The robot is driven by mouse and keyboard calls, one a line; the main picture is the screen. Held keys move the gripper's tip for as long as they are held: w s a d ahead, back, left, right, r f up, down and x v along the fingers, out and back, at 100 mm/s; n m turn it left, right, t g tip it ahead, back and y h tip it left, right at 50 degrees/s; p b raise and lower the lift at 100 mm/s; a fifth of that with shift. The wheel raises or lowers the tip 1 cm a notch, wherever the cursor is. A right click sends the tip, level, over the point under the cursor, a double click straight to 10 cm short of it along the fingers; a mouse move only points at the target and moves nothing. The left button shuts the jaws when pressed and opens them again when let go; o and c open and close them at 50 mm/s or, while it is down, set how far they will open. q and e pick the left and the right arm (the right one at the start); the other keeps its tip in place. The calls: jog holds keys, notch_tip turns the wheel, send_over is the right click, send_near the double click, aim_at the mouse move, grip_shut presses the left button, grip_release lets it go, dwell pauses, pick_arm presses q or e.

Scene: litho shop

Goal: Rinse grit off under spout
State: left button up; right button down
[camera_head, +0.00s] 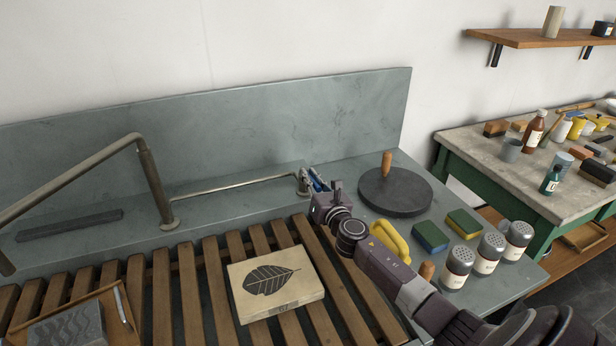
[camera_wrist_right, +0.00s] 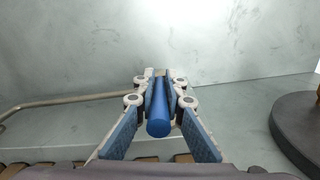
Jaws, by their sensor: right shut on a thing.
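My right gripper (camera_head: 318,184) is at the valve end of a thin metal pipe (camera_head: 235,186) on the back ledge. In the right wrist view its fingers (camera_wrist_right: 158,100) are shut on a blue cylindrical handle (camera_wrist_right: 158,118). The fingers hide part of the handle. The metal spout (camera_head: 75,178) rises from the ledge and slants down to the left edge. No water shows at its visible part. A pale stone block (camera_head: 276,306) with a dark leaf print lies on the wooden slatted rack (camera_head: 204,290). My left gripper is not in view.
A round dark slab with a wooden knob (camera_head: 395,192) stands right of the gripper. Two sponges (camera_head: 430,236), a yellow handle (camera_head: 390,241) and shaker tins (camera_head: 488,254) sit nearby. A grey stone (camera_head: 70,326) lies in a tray at lower left. A cluttered table (camera_head: 465,138) stands at right.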

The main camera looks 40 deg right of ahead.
jog(key=c, duration=2)
grip_release()
jog(key=v, duration=1.2)
jog(key=shift+s+d, duration=0.1)
